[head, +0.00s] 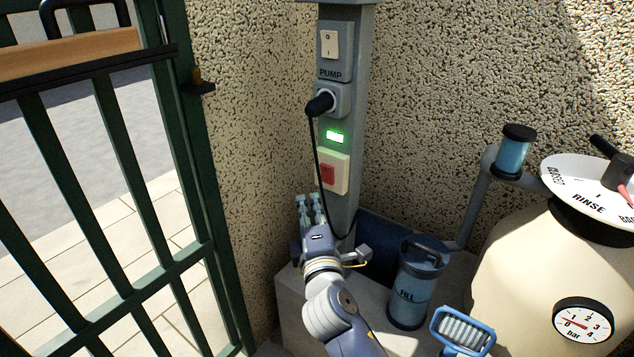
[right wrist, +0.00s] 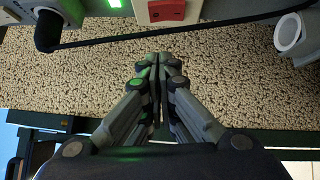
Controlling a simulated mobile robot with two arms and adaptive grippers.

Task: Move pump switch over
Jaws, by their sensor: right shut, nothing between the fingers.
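The pump switch (head: 329,44) is a cream rocker on a grey plate marked PUMP, near the top of a grey post (head: 350,120). Below it a black plug (head: 320,104) sits in a socket, with a cable hanging down. My right gripper (head: 310,197) is shut and empty, low beside the post, below and left of the red button. In the right wrist view its fingers (right wrist: 158,60) are together. The left gripper is out of view.
A green gate (head: 120,120) with a wooden top rail stands at the left. A blue canister (head: 418,285), a blue brush (head: 463,332) and a cream filter tank (head: 530,265) with a gauge (head: 582,320) are at the lower right. The hanging cable passes close to my gripper.

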